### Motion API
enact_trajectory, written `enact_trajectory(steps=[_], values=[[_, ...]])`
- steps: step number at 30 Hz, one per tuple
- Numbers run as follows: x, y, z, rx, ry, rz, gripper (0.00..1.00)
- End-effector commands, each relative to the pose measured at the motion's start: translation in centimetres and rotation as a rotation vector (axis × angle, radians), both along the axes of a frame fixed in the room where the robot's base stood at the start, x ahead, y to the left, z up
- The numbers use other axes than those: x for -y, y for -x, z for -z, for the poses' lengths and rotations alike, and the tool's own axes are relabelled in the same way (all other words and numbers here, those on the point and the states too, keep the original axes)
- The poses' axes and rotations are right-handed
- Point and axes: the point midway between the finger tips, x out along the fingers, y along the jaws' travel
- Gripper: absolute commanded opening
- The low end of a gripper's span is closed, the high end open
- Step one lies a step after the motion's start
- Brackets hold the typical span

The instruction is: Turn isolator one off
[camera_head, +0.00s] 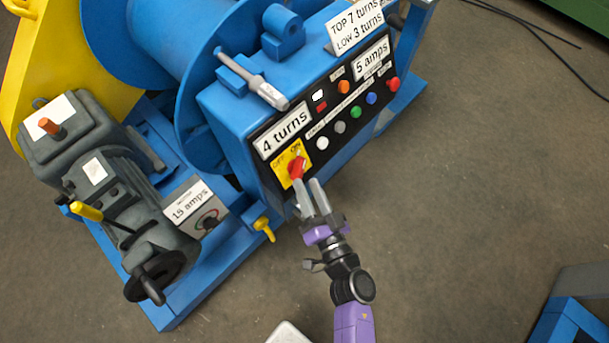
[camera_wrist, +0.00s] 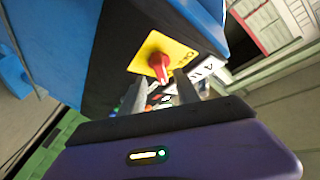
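A red rotary handle (camera_head: 297,168) sits on a yellow plate (camera_head: 280,172) marked OFF and ON, at the lower left end of the black control panel. The handle looks turned toward the ON mark. Which isolator is number one is not readable. My gripper (camera_head: 307,186) is just below and in front of the handle, its two grey fingers apart with nothing between them. In the wrist view the red handle (camera_wrist: 159,66) and yellow plate (camera_wrist: 177,48) lie ahead, between the open fingertips (camera_wrist: 160,85). Contact with the handle cannot be told.
At left are a grey motor (camera_head: 125,200), a "15 amps" box (camera_head: 190,205) with a dark knob (camera_head: 207,219), and a yellow lever (camera_head: 264,228).

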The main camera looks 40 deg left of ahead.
Motion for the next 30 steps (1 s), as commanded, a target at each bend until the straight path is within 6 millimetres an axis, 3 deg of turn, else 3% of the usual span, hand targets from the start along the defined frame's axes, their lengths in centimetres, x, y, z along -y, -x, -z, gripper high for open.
enact_trajectory(steps=[7,18,24,30], values=[[-2.7,-1.4,0.1,0.001,0.0,0.0,0.38],[-3.3,-1.7,0.0,0.0,0.001,0.001,0.38],[-3.2,-1.7,0.0,0.001,0.001,0.001,0.01],[-3.2,-1.8,0.0,0.001,0.001,0.001,0.0]])
